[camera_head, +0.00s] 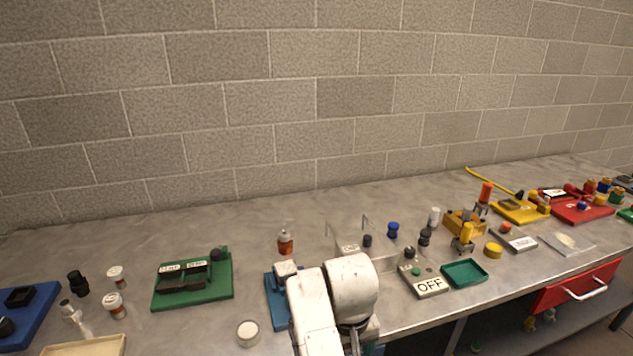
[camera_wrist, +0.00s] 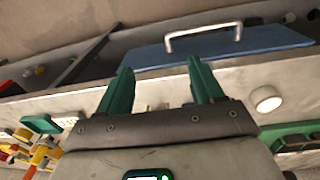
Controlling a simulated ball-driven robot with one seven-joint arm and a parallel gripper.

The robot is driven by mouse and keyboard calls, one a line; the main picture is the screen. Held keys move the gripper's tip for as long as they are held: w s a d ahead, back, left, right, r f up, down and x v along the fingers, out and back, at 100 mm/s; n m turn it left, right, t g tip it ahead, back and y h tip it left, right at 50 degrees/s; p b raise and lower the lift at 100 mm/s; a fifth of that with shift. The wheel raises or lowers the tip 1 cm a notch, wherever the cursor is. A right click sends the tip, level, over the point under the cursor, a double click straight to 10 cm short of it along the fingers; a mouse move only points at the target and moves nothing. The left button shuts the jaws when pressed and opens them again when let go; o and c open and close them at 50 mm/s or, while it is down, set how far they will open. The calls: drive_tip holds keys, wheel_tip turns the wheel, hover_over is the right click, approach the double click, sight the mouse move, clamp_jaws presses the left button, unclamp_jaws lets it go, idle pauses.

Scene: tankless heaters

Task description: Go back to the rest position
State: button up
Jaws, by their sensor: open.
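My gripper (camera_wrist: 160,90) shows in the wrist view with its two green fingers apart and nothing between them. It points toward the front edge of the workbench and a blue drawer front (camera_wrist: 215,45) with a pale handle. In the head view my white arm rises at the bottom centre, over the front part of the grey workbench (camera_head: 130,235). The gripper's fingers are hidden in that view, and the arm covers part of a blue board (camera_head: 275,300).
A green board (camera_head: 195,280) and a round white lid (camera_head: 248,332) lie left of my arm. An OFF box (camera_head: 424,282) and a teal tray (camera_head: 464,273) lie right. A red drawer (camera_head: 575,287) is at the right front. A block wall (camera_head: 300,90) stands behind.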

drive_tip(key=s+d+f+m, duration=0.1)
drive_tip(key=s+d+f, duration=0.45)
drive_tip(key=d, duration=0.25)
drive_tip(key=s+d+f+m, duration=0.1)
drive_tip(key=s+d+f, duration=0.3)
drive_tip(key=s+d, duration=0.35)
drive_tip(key=s+d+f+b, duration=0.1)
drive_tip(key=s+d, duration=0.1)
drive_tip(key=s, duration=0.8)
drive_tip(key=s+d+f+m+b, duration=0.1)
drive_tip(key=s+d, duration=0.2)
drive_tip(key=s, duration=0.7)
drive_tip(key=shift+d+m, duration=0.25)
drive_tip(key=shift+m, duration=0.05)
